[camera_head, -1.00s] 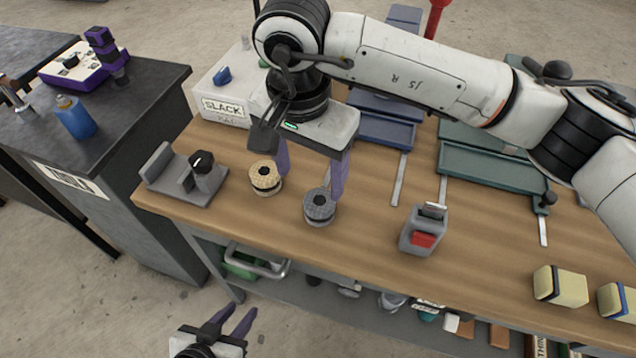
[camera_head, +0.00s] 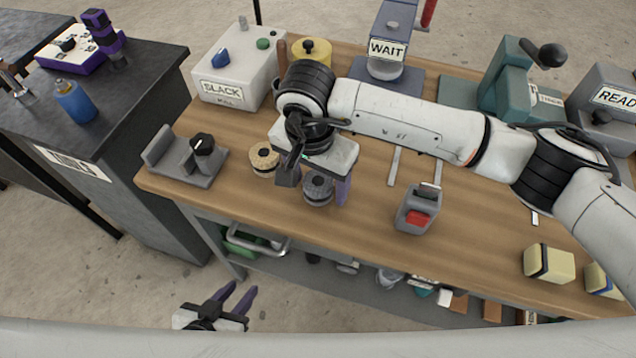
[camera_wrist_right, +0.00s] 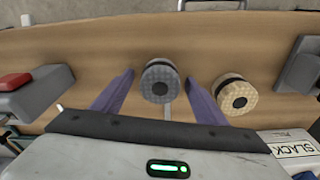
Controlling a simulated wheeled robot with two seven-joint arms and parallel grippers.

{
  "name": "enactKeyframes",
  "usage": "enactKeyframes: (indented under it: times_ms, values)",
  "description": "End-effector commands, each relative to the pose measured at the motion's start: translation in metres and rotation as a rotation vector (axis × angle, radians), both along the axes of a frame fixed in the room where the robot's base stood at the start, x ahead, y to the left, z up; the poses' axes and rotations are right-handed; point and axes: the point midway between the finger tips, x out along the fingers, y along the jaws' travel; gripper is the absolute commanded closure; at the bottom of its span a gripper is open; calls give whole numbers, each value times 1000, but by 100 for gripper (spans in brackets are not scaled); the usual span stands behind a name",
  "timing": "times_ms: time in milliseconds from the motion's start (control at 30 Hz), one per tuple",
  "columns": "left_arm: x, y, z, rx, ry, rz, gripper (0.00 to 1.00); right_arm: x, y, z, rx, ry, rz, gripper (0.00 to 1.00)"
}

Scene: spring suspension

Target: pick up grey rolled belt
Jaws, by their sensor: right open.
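The grey rolled belt (camera_head: 318,186) stands upright on the wooden bench, near its front edge. My right gripper (camera_head: 315,198) is open and low over it, its purple fingers on either side of the belt in the head view. In the right wrist view the grey belt (camera_wrist_right: 160,80) lies between the two open fingers (camera_wrist_right: 158,90), with a gap to each. A tan rolled belt (camera_head: 264,161) stands just left of it and also shows in the right wrist view (camera_wrist_right: 236,95), outside the fingers. My left gripper (camera_head: 232,303) is open and empty in front of the bench, below its top.
A grey fixture with a black knob (camera_head: 203,146) stands at the bench's left end. The SLACK box (camera_head: 236,65) is behind. A grey device with a red button (camera_head: 416,212) stands to the right. Yellow blocks (camera_head: 549,263) lie further right.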

Motion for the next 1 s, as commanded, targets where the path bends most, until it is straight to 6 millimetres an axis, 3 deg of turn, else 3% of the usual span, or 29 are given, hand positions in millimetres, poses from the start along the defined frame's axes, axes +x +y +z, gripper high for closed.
enactKeyframes:
  times_ms: [100,367,733,1000]
  values:
    - [1,0,0,1,-1,1,69,0,0,0,0,0,0,35]
    - [3,1,1,1,-6,1,69,0,0,1,0,0,0,79]
    - [4,1,1,0,-8,1,69,1,1,7,1,-3,0,79]
    - [4,1,-7,0,-8,1,69,1,1,57,2,-6,1,79]
